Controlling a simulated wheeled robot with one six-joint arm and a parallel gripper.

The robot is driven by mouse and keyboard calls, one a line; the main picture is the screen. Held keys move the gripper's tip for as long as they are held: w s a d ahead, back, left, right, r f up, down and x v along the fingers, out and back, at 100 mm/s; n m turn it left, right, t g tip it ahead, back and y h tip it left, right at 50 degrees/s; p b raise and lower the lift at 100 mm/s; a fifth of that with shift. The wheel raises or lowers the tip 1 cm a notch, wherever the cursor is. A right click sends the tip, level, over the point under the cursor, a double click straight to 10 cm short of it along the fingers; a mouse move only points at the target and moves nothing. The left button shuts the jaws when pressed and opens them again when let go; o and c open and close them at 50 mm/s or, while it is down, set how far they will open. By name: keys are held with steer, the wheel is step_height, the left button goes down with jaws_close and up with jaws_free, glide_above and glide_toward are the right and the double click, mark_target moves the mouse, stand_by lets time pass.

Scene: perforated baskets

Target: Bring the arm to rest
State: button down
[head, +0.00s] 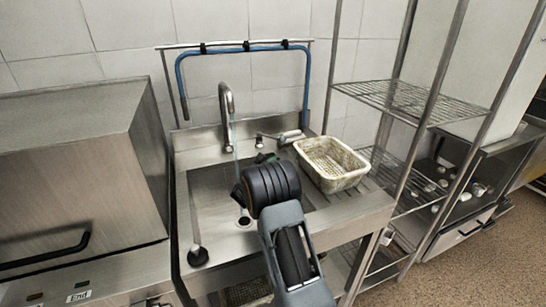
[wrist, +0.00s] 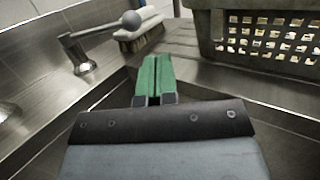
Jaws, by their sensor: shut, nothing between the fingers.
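My gripper shows in the wrist view (wrist: 154,75) with its two green fingers together and nothing between them. The fingers point toward the back right of the sink, short of the wall. The perforated basket (head: 332,162) stands on the ribbed drainboard to the right of my gripper. Its holed side also shows in the wrist view (wrist: 270,40), apart from the fingers.
A tap (head: 228,105) with running water rises behind the sink. A lever handle (wrist: 100,35) and a brush (wrist: 140,32) lie near the back edge. A wire shelf rack (head: 415,100) stands right of the sink, and a steel machine (head: 80,180) stands left.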

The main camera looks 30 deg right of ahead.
steer(key=s+a+r+m+g+y+p, duration=0.45)
steer(key=s+m, duration=0.25)
steer(key=s, duration=0.2)
steer(key=s+a+r+m+g+y+p, duration=0.3)
steer(key=s+r+m, duration=0.3)
steer(key=s, duration=0.3)
steer(key=s+a+r+m+t+y+p, duration=0.1)
steer(key=s+a+m+y, duration=0.3)
steer(key=a, duration=0.5)
steer(key=s+a+r+m+t+y+p, duration=0.2)
steer(key=s+a+m+y+p, duration=0.2)
steer(key=s+a+y, duration=0.3)
steer(key=shift+s+a+r+m, duration=0.3)
steer(key=shift+s+a+m, duration=0.5)
steer(key=shift+a, duration=0.2)
steer(key=shift+w+d, duration=0.1)
steer(key=shift+d, duration=0.05)
